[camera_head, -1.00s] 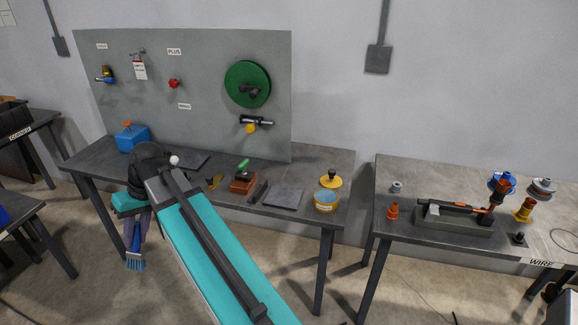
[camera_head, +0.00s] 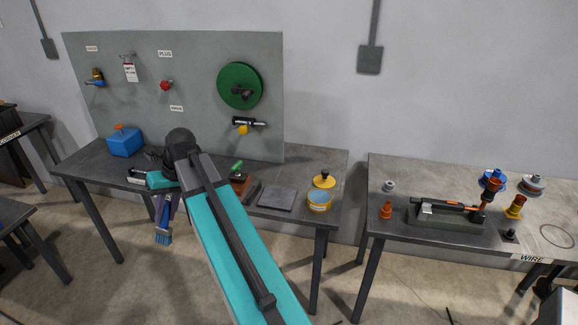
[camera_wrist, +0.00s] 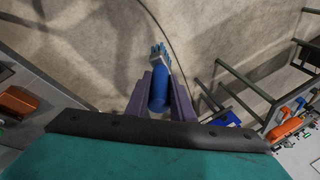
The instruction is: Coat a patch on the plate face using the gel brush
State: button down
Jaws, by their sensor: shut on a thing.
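My gripper (camera_head: 163,210) hangs in front of the workbench's front edge in the head view. It is shut on the blue gel brush (camera_head: 163,233), whose bristles point down. In the wrist view the brush (camera_wrist: 159,88) sits between the two purple-grey fingers of my gripper (camera_wrist: 160,90), bristles away from me over the floor. A grey plate (camera_head: 277,198) lies flat on the bench, right of my arm and apart from the brush. A blue tub with a yellow rim (camera_head: 320,201) stands to its right; its contents are hard to make out.
The workbench (camera_head: 90,162) carries a blue can with an orange cap (camera_head: 124,141) and a yellow knobbed lid (camera_head: 325,180). A grey panel (camera_head: 200,100) with a green wheel (camera_head: 240,86) stands behind. A second bench (camera_head: 400,175) with tools is at right.

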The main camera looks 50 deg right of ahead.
jog(key=s+d+m+p, duration=0.1)
jog(key=s+d, duration=0.3)
jog(key=d, duration=0.9)
jog(key=s+d+m+t+h+p, duration=0.1)
jog(key=s+d+m, duration=0.3)
jog(key=d, duration=1)
jog(key=s+d+m+h+p, duration=0.1)
jog(key=s+d, duration=0.4)
jog(key=d, duration=0.9)
jog(key=shift+d+m+t, duration=0.15)
jog(key=shift+m+t, duration=0.15)
jog(key=shift+m, duration=0.6)
jog(key=shift+s, duration=0.1)
